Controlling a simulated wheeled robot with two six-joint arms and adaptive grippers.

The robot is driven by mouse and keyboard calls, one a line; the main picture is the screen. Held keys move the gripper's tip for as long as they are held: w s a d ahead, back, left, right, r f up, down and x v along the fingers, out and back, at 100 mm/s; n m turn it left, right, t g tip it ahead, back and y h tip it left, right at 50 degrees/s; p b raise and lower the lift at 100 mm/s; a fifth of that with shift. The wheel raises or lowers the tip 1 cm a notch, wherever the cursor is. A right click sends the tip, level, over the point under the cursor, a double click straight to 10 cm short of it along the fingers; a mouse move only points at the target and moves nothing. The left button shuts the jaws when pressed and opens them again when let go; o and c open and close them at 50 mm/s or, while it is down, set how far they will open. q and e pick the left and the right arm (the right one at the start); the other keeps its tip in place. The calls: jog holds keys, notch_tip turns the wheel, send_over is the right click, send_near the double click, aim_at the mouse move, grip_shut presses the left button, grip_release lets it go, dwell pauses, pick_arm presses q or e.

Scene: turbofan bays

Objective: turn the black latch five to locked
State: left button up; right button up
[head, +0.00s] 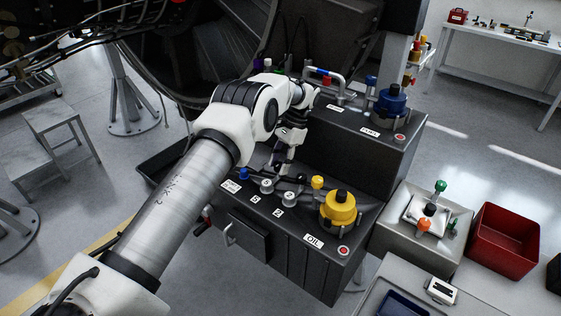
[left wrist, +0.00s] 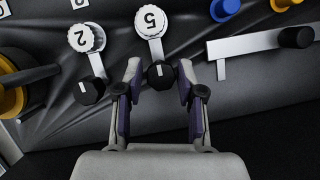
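Latch five has a white disc marked 5 (left wrist: 150,20) with a short white arm ending in a black knob (left wrist: 160,76). In the head view, its disc (head: 267,186) sits on the dark OIL unit (head: 290,262). My left gripper (left wrist: 160,88) is open, with one finger on each side of the black knob. Narrow gaps show between fingers and knob, so I cannot see contact. In the head view, my left gripper (head: 282,158) points down over the unit and partly hides the latch knobs. My right gripper is not in view.
Latch 2 (left wrist: 80,37), with its own black knob (left wrist: 89,91), is close beside the left finger. A yellow cap (head: 338,208) and a blue knob (head: 243,174) stand on the same unit. The PUMP unit (head: 365,155) rises behind. A red bin (head: 503,240) is at right.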

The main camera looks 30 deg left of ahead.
pick_arm(q)
jog(key=shift+w+r, duration=0.1)
jog(key=shift+r, duration=0.1)
jog(key=v, duration=0.7)
jog(key=shift+r, duration=0.15)
dwell(0.5)
